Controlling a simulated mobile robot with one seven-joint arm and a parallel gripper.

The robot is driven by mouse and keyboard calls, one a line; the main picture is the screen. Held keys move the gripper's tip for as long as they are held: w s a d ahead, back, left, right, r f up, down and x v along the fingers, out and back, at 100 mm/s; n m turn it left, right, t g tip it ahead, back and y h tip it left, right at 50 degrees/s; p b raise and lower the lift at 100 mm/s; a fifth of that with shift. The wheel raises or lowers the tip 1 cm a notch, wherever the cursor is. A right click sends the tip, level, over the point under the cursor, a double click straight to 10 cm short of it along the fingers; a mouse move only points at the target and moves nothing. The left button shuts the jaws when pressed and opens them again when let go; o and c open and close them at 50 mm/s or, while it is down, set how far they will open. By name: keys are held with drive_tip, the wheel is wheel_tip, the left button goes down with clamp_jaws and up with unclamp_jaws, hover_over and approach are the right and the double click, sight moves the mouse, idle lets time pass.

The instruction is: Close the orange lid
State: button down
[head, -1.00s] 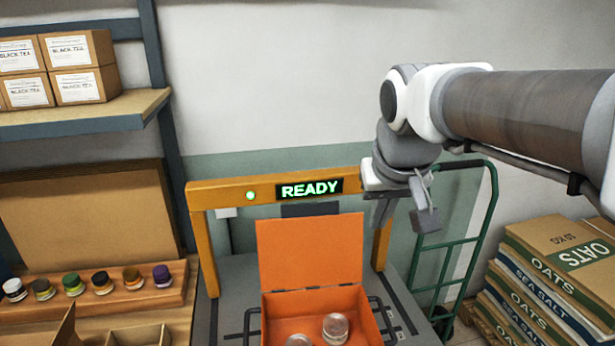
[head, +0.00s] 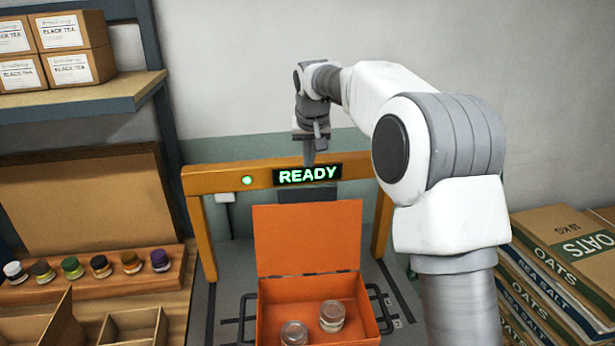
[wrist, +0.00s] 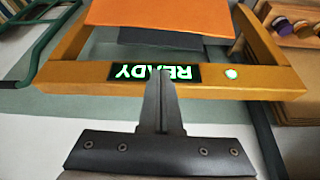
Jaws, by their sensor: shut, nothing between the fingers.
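The orange lid (head: 307,238) stands open and roughly upright at the back of the orange box (head: 266,318). Two jars with pale lids (head: 332,315) are inside the box. My gripper (head: 308,160) is above and behind the lid, in front of the wall by the top of the yellow frame, touching nothing that I can make out. Its fingers are together and empty. In the wrist view, my gripper (wrist: 160,75) points towards the frame's READY sign, and the orange lid (wrist: 160,15) shows at the top edge, beyond the frame.
The yellow frame (head: 225,181) with its lit READY sign (head: 307,175) spans behind the box. Dark side handles (head: 380,305) flank the box. A rack of small colored-cap jars (head: 100,285) is at left.

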drive_tip(key=p+x, duration=0.1)
drive_tip(key=x, duration=0.8)
drive_tip(key=shift+w+f, duration=0.2)
drive_tip(key=shift+f, duration=0.2)
drive_tip(key=shift+s, duration=0.2)
